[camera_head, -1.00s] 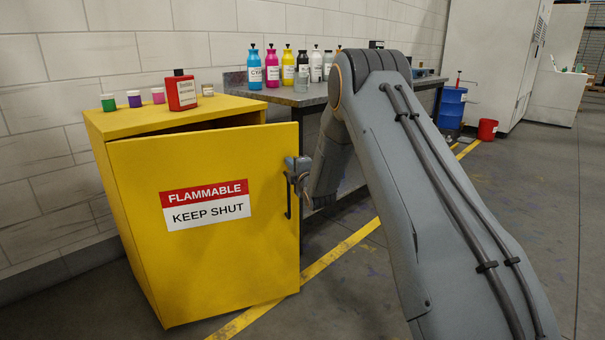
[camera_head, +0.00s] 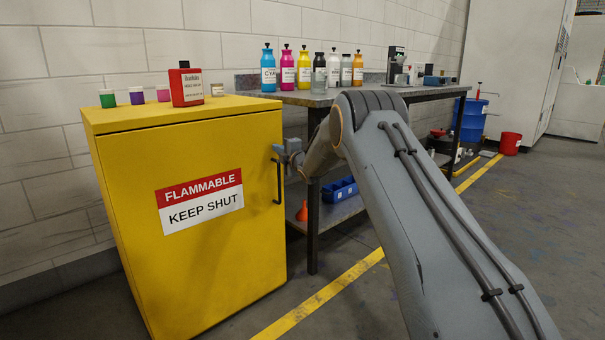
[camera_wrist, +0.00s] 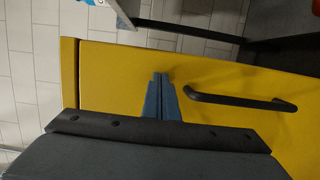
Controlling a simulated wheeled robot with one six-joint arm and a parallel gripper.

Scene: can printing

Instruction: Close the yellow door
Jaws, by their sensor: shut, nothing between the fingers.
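The yellow cabinet door (camera_head: 215,262) faces me in the head view, with a red and white "FLAMMABLE KEEP SHUT" label (camera_head: 200,201). It sits flush or nearly flush against the cabinet, and no dark gap shows under the cabinet top. Its black handle (camera_head: 279,182) stands upright near the door's right edge. My gripper (camera_head: 279,150) is shut and empty at the upper right of the door, beside the handle. In the wrist view, my closed fingers (camera_wrist: 161,76) point at the yellow door front beside the black handle (camera_wrist: 240,101). I cannot tell whether the fingertips touch the door.
A red bottle (camera_head: 186,84) and several small jars stand on the cabinet top. A workbench (camera_head: 335,96) with several coloured bottles is to the right, with a blue bin (camera_head: 338,190) on its lower shelf. A blue barrel (camera_head: 467,121) and red bucket (camera_head: 510,143) stand further back.

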